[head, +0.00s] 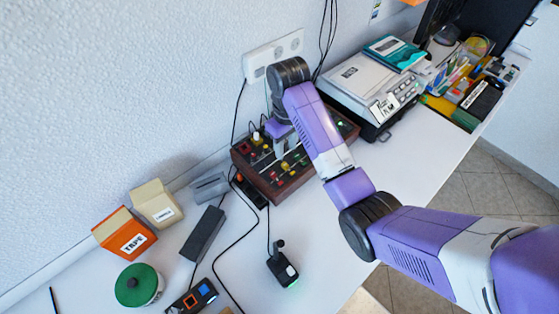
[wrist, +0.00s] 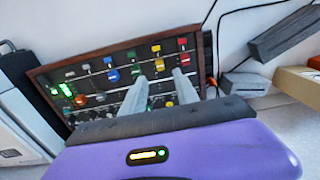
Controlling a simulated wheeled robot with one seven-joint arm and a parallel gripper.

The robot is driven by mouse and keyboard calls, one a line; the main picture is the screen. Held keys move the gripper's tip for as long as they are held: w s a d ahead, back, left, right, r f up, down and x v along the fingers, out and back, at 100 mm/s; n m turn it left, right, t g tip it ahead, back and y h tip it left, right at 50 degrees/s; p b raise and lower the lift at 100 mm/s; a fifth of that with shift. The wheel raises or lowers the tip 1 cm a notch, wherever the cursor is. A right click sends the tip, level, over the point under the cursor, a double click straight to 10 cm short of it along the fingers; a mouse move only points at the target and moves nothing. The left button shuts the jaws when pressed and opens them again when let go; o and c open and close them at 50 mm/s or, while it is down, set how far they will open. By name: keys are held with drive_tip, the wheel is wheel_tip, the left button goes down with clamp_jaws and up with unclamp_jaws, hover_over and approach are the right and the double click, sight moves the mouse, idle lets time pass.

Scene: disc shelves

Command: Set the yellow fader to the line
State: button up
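A dark control panel with a wooden frame (head: 243,168) stands on the white table against the wall; its frame also shows in the wrist view (wrist: 52,97). In the wrist view its face carries coloured caps: blue (wrist: 111,72), green (wrist: 135,69), yellow (wrist: 157,48) and red (wrist: 182,43). Another yellow piece (wrist: 168,103) shows low between my fingers. In the head view my arm hides part of the panel.
A white device with a teal book (head: 393,51) on it stands right of the panel. Left are a grey block (head: 203,234), an orange tape box (head: 124,234), a beige box (head: 156,203) and a green spool (head: 137,285). A black joystick (head: 282,265) and cables lie in front.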

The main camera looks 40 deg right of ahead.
sight(285, 164)
drive_tip(key=shift+f+p, duration=0.35)
drive_tip(key=shift+f, duration=3.55)
clamp_jaws()
